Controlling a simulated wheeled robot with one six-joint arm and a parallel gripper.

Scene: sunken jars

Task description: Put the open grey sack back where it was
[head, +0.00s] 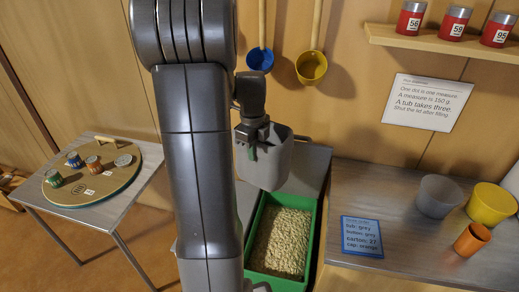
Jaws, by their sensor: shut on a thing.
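My gripper (255,130) is shut on the near rim of a light grey open-topped vessel (268,163), which I take to be the open grey sack. It hangs slightly tilted above the back part of a green bin (255,222) filled with pale grain, apart from the grain. My arm hides its left side, and I cannot see what is inside it.
Blue and yellow scoops (311,67) hang behind. A round board (92,188) with several tins lies on the left table.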

